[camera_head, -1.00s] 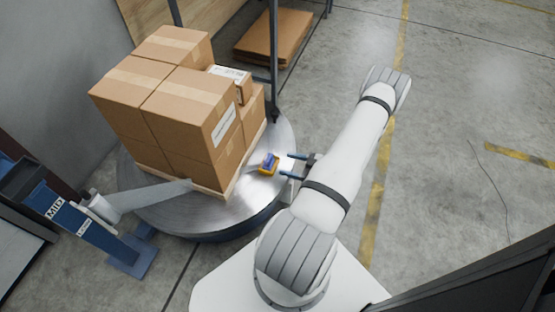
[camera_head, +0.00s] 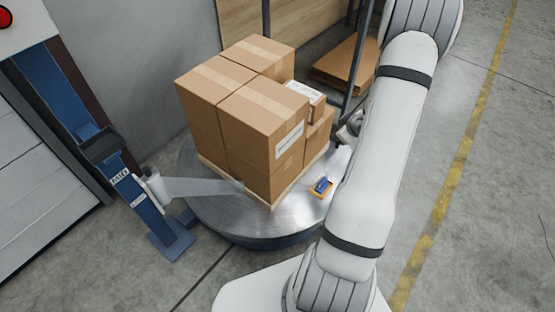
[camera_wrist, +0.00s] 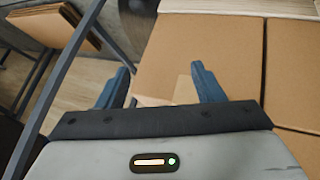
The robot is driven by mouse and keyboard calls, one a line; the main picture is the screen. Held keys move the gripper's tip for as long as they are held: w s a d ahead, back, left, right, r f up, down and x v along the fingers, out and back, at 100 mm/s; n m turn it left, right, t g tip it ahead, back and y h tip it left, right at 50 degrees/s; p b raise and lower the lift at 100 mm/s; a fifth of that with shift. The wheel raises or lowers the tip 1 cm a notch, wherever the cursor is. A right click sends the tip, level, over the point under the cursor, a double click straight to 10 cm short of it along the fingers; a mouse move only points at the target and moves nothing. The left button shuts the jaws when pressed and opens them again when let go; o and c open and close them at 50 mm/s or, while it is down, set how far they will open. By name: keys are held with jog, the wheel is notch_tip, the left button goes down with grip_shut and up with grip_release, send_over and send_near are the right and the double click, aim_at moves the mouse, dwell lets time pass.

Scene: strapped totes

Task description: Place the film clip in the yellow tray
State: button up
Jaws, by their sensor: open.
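The small yellow tray (camera_head: 320,193) lies on the metal turntable (camera_head: 300,215), in front of the boxes' right side. A small blue piece (camera_head: 322,184) sits in or on the tray; it may be the film clip, but it is too small to be sure. My gripper (camera_wrist: 162,88) is open in the wrist view, with its two blue fingers apart and nothing between them. A brown carton face is beyond the fingers. In the head view the gripper is beside the boxes, beyond the tray, and mostly hidden by my arm.
Stacked cartons (camera_head: 235,110) stand on a pallet on the turntable. A dark upright post (camera_head: 266,18) stands behind them. A blue column marked MID (camera_head: 120,178) with a grey arm (camera_head: 205,184) is at the left. Flat cardboard (camera_head: 345,68) lies at the back. Floor at the right is clear.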

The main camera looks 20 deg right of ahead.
jog(key=s+a+r+m+g+h, duration=0.2)
jog(key=s+a+r+m+g, duration=0.1)
jog(key=a+r, duration=1)
jog(key=s+a+r+m+g+y, duration=0.1)
jog(key=s+a+r, duration=0.3)
jog(key=s+a, duration=0.4)
jog(key=s+a+r+m+g+y, duration=0.1)
jog(key=s+a+r, duration=0.3)
jog(key=s+a, duration=0.5)
jog(key=shift+a+r+g+y, duration=0.35)
jog(key=shift+a+g, duration=0.3)
jog(key=shift+g, duration=0.25)
jog(key=shift+c, duration=0.4)
